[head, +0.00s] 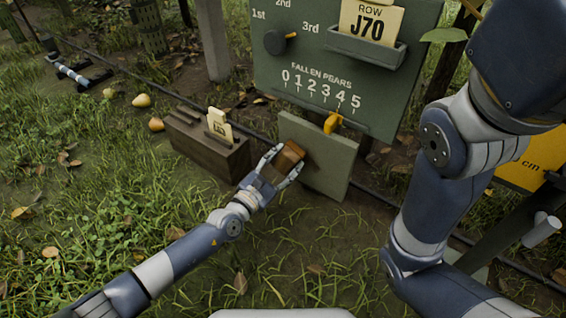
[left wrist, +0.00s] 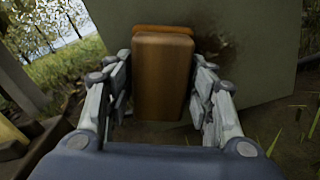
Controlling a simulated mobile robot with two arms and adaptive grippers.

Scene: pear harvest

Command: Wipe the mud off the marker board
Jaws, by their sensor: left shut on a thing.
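The marker board (head: 328,168), a plain grey-green panel, stands in the middle of the head view below a large green sign. It fills much of the left wrist view (left wrist: 262,50). A dark mud smear (left wrist: 222,50) shows on it there, right of the block. My left gripper (head: 284,167) is shut on a brown block (head: 290,152) with an orange far edge, held between its fingers in the left wrist view (left wrist: 162,80). The block is in front of the board's left part and hides some of it; contact is unclear. My right gripper is out of view.
The large green sign (head: 345,75) has a dial, a number scale with an orange pointer (head: 333,122) and a J70 card. A dark wooden box (head: 205,150) with a card stands just left of the board. Pears (head: 141,100) lie on the grass further left.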

